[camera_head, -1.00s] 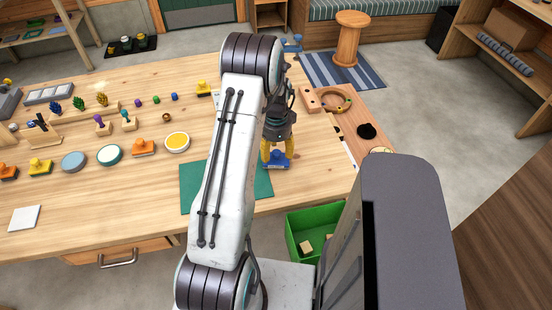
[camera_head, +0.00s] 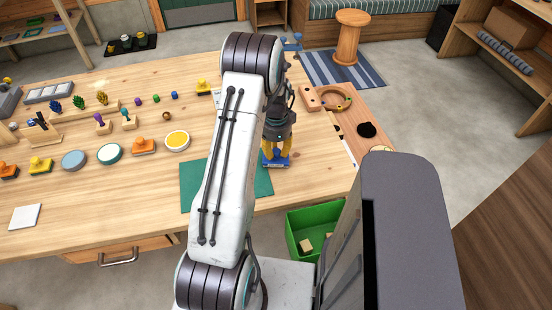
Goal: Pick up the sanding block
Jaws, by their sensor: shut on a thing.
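A small blue block (camera_head: 276,163), which looks like a sanding block, is at the upper right corner of the green mat. My gripper (camera_head: 276,151) points down over it, with its yellow fingers closed on the block's upper part. The fingers hide that upper part. The block appears to be at table level; I cannot tell whether it touches the surface.
Similar orange (camera_head: 143,146) and yellow (camera_head: 40,165) handled blocks stand at the left of the wooden table (camera_head: 110,210). The green mat (camera_head: 258,185) lies partly behind my arm. A green bin (camera_head: 295,240) holding small wooden blocks is below the table's front edge.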

